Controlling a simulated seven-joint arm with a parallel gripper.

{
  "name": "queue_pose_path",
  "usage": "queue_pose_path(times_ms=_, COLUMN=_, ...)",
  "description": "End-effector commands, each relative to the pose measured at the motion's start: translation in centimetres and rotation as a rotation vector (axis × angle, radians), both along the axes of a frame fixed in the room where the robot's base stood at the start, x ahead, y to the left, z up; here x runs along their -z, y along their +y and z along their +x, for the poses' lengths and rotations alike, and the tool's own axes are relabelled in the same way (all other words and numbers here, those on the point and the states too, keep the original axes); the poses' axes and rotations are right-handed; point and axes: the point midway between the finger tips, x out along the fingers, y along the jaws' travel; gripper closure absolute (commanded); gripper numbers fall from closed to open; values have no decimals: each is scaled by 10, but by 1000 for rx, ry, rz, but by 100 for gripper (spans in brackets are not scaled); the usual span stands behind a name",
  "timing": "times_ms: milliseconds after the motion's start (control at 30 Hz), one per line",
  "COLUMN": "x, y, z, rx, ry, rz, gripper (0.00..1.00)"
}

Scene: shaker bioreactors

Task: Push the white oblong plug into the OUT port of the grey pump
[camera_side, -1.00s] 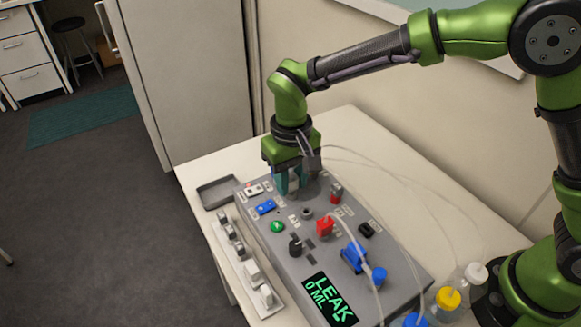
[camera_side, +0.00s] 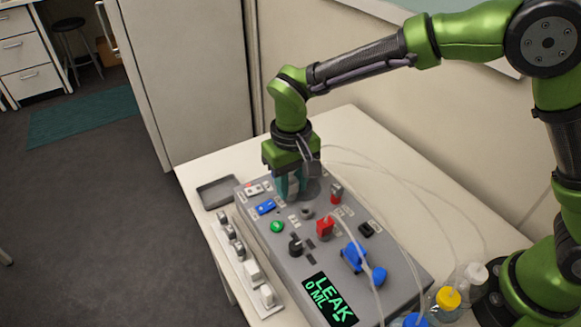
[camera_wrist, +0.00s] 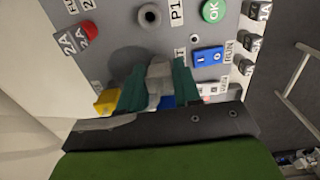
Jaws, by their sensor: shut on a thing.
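My gripper (camera_side: 291,186) points down at the far end of the grey pump (camera_side: 284,256), its teal fingertips close to the panel. In the wrist view, my gripper (camera_wrist: 159,84) is shut on a pale grey-white piece (camera_wrist: 159,72), which I take to be the white oblong plug. Its lower end is at or just above the panel; I cannot tell whether it is in a port. The fingers and plug hide the OUT port; only the end of a label, "T" (camera_wrist: 180,54), shows beside them.
A red connector (camera_side: 325,227) and blue connectors (camera_side: 353,257) with clear tubing stand on the panel. A blue rocker switch (camera_wrist: 208,57) and green OK button (camera_wrist: 213,11) are near the fingers. The display (camera_side: 331,300) reads LEAK 0 ML. Bottles (camera_side: 447,299) stand at the lower right.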

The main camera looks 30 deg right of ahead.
Motion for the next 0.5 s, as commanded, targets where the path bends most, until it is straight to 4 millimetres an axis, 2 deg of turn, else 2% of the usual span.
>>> queue_pose_path(times_ms=33, x=0, y=0, z=0, rx=0, ry=0, rz=0, gripper=99)
queue_pose_path(times_ms=67, x=0, y=0, z=0, rx=0, ry=0, rz=0, gripper=66)
queue_pose_path(times_ms=233, x=0, y=0, z=0, rx=0, ry=0, rz=0, gripper=40)
queue_pose_path(times_ms=500, x=0, y=0, z=0, rx=0, ry=0, rz=0, gripper=38)
